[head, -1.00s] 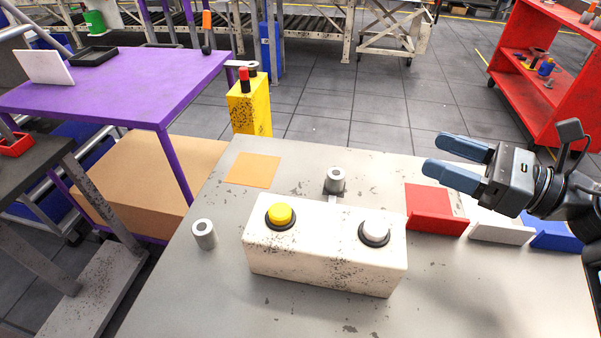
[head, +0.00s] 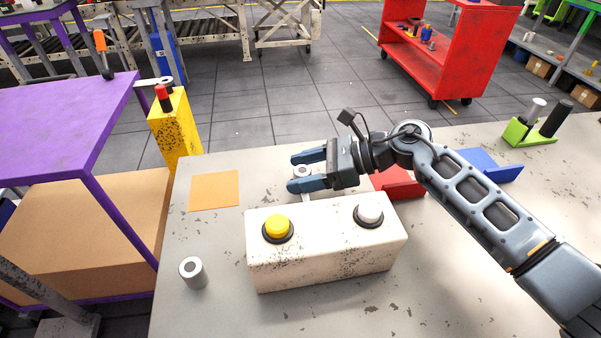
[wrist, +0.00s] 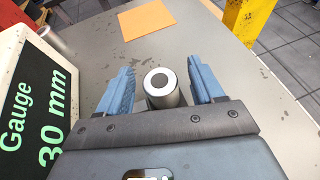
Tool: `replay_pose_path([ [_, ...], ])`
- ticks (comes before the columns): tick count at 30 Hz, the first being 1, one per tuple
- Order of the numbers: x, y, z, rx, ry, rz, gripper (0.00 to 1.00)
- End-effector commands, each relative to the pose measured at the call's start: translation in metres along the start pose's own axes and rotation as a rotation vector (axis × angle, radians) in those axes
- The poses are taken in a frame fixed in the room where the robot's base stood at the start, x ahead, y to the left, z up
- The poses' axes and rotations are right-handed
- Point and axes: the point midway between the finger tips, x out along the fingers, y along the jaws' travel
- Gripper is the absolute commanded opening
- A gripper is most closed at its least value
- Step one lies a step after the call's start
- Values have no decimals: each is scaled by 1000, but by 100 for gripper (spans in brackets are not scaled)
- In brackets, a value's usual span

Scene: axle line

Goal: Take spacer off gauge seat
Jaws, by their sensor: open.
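The grey metal spacer (wrist: 162,88), a short cylinder with a hole in its top, stands upright behind the white button box. In the wrist view it is between the two blue fingers of my gripper (wrist: 161,87), with a gap on each side. In the head view my gripper (head: 307,171) is open around the spacer (head: 302,170), which is partly hidden by the fingers. The gauge box (head: 325,251) has a yellow and a white button; its dark display (wrist: 38,100) reads "Gauge 30 mm" in the wrist view. The gauge seat under the spacer is mostly hidden.
A second grey cylinder (head: 192,273) stands on the table left of the box. An orange square (head: 215,190) lies behind it. Red (head: 398,183) and blue (head: 490,165) trays are to the right. A green holder (head: 528,135) with two cylinders stands at the far right.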

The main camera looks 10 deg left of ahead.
Motion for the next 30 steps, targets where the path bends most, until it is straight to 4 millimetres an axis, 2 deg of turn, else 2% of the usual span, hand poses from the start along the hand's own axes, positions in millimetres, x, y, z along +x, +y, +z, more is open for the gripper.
replay_pose_path([
  [5, 19, 0, 1, 2, -1, 1, 67],
  [13, 22, 0, 0, 1, -1, 0, 67],
  [30, 21, 0, 0, 1, -1, 0, 12],
])
